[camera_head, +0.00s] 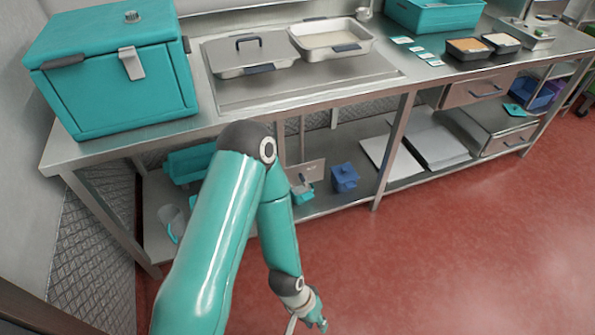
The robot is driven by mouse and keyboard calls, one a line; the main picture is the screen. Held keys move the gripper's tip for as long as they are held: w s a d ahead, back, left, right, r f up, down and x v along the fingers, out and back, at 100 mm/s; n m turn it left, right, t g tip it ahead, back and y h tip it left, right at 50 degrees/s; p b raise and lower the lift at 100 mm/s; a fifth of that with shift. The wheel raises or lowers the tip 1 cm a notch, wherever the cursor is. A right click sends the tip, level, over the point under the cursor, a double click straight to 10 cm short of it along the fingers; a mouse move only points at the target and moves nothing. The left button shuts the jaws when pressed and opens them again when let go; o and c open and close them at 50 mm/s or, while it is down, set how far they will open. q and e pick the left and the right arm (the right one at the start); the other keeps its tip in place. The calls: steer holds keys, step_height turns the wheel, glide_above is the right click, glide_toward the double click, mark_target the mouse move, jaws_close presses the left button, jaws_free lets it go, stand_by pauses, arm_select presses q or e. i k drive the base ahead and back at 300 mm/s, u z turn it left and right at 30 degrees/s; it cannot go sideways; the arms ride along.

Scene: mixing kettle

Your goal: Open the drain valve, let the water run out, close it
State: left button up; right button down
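My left arm comes in from the lower left and bends down in front of the steel counter. My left gripper (309,321) is at the bottom edge of the head view, above the red floor, and is partly cut off. It is too small and too cropped to tell whether it is open or shut, or whether it touches anything. No kettle, drain valve or running water shows in this view. My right gripper is not in view.
A steel counter (235,107) runs across the back. It bears a teal insulated box (115,85), a lidded pan (249,53), an open pan (333,40) and a teal crate (437,14). A lower shelf holds a blue container (344,177). The red floor (450,250) is clear at right.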

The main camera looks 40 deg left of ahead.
mark_target(306, 184)
steer(key=u, duration=0.3)
steer(key=i, duration=1)
steer(key=u, duration=1.05)
steer(key=i, duration=0.5)
steer(key=z, duration=0.1)
